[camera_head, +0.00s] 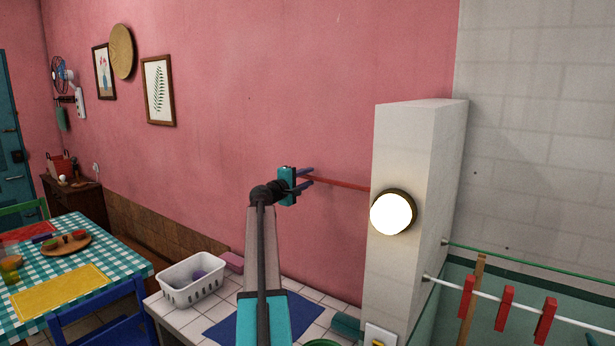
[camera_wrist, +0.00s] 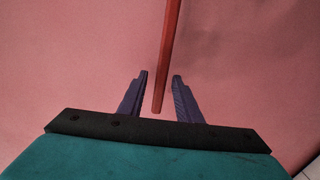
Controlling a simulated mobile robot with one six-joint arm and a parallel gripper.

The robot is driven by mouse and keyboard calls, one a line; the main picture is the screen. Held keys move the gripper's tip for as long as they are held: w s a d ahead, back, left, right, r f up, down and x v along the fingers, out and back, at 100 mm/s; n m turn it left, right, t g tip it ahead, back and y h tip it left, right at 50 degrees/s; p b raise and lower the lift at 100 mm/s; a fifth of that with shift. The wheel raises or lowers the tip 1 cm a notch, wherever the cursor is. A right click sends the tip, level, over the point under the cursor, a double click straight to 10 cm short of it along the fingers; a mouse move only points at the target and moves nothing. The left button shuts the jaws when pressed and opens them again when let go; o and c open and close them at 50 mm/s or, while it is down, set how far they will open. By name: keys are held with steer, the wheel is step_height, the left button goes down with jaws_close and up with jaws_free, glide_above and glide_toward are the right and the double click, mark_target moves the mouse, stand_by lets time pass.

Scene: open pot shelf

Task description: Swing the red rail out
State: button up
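The red rail (camera_head: 341,184) is a thin bar that runs left from the white pillar in the head view, in front of the pink wall. Its free end reaches my gripper (camera_head: 309,178). In the wrist view the rail (camera_wrist: 168,55) comes down from the top edge, and its end lies between the two purple fingers of my gripper (camera_wrist: 159,75). The fingers are apart, with a visible gap on each side of the rail. I cannot tell the rail's depth relative to the fingertips exactly. The rail's pillar end is partly hidden.
A white pillar (camera_head: 400,140) with a round lamp (camera_head: 391,213) stands just right of the rail. A green rail (camera_head: 520,260) and a white rail with red pegs (camera_head: 450,286) are right of it. A white basket (camera_head: 190,285) sits on the tiled counter below.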

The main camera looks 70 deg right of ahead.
steer(key=shift+d, duration=0.3)
jaws_close()
steer(key=shift+s+a, duration=0.1)
steer(key=shift+a, duration=0.1)
